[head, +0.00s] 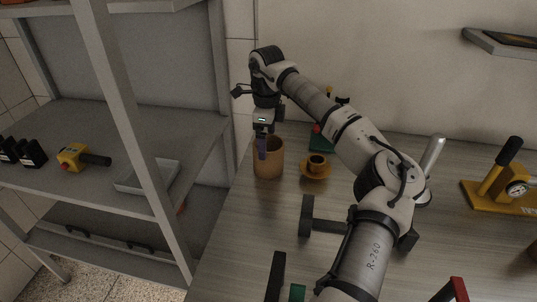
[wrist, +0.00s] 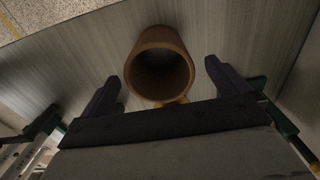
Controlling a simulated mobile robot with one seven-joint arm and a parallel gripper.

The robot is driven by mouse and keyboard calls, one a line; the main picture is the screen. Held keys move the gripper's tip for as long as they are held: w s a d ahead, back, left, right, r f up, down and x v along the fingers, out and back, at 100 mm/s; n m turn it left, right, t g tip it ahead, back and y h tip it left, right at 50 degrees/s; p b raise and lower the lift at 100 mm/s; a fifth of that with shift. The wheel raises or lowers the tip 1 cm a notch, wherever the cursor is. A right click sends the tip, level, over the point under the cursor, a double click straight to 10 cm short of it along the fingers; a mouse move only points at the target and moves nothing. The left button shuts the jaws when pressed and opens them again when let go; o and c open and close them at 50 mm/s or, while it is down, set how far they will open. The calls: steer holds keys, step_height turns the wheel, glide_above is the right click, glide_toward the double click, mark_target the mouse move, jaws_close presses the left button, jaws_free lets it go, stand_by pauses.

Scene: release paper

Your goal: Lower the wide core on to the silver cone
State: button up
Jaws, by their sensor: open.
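The wide core (head: 268,162) is a brown, open-topped tube standing upright on the table, left of the middle in the head view. In the wrist view the wide core (wrist: 160,60) shows its dark open mouth, ahead of and between the fingers. My gripper (head: 262,150) points down at the core's near rim; its fingers (wrist: 165,75) are apart, one on each side of the core, with gaps visible. I cannot tell how deep they reach. A silver, rounded, tilted-looking piece (head: 433,155) shows behind my arm, its base partly hidden; I cannot tell whether it is the silver cone.
A small brown ring on an orange saucer-like base (head: 316,168) stands just right of the core. A yellow device with a gauge (head: 505,190) is at the right. Dark blocks (head: 306,215) lie nearer. A grey shelf rack (head: 140,120) stands left of the table.

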mark_target(271, 168)
steer(key=shift+s+d+f+p, duration=0.1)
steer(key=shift+f+p, duration=0.45)
steer(key=shift+f, duration=1)
steer(key=shift+s+d+f+p, duration=0.1)
steer(key=shift+f+p, duration=0.45)
steer(key=shift+f, duration=1)
steer(key=c, duration=1.1)
steer(key=shift+r, duration=0.1)
